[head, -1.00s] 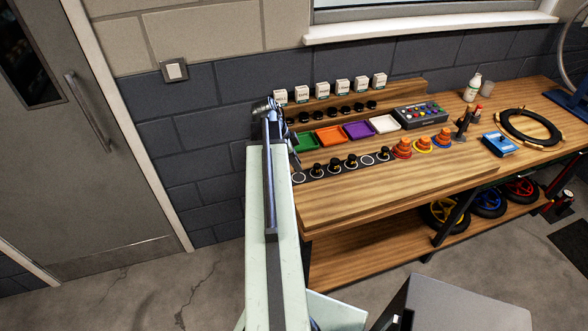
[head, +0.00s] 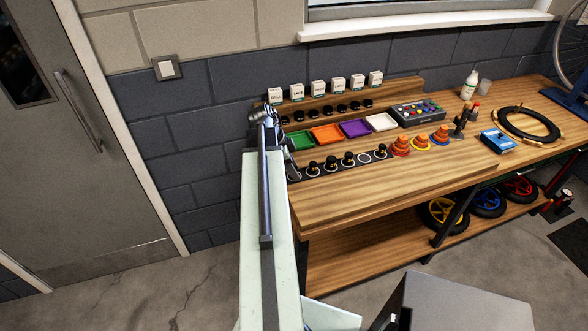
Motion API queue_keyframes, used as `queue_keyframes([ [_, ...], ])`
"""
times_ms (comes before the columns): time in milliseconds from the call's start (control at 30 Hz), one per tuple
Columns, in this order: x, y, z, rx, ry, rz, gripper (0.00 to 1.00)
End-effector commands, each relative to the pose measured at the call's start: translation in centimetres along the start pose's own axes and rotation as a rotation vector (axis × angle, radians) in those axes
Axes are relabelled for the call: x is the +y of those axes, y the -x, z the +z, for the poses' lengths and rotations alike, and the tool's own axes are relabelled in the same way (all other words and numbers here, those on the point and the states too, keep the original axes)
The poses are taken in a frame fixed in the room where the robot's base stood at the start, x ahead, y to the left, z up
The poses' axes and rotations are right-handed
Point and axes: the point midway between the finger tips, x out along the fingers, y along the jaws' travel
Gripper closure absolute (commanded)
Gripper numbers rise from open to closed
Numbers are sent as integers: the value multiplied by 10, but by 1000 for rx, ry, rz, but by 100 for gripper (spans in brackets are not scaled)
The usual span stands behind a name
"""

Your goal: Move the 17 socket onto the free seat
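A black strip (head: 339,170) near the left end of the bench holds several black sockets with yellowish markings, such as one (head: 330,162) and another (head: 381,153). The numbers are too small to read, so I cannot tell which is the 17. One white-ringed seat (head: 365,157) is empty, between the two rightmost sockets. The strip's left-end seat (head: 294,175) is partly hidden by my gripper. My gripper (head: 291,167) hangs from my arm's end over the left end of the strip. It is small and partly hidden; its fingers and any held thing are unclear.
Green (head: 301,140), orange (head: 327,134), purple (head: 355,128) and white (head: 381,122) trays lie behind the strip. Small black pieces and white boxes (head: 318,88) stand behind those. The bench front (head: 380,185) is clear.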

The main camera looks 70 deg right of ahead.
Motion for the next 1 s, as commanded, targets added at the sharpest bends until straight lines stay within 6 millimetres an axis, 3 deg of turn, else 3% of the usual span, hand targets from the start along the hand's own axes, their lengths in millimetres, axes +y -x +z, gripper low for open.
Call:
queue_keyframes([
  [267,0,12,-3,0,0,0,58],
  [700,0,108,-6,0,1,1,58],
  [800,0,121,-5,0,-2,1,58],
  [1000,0,123,-3,0,-3,1,58],
])
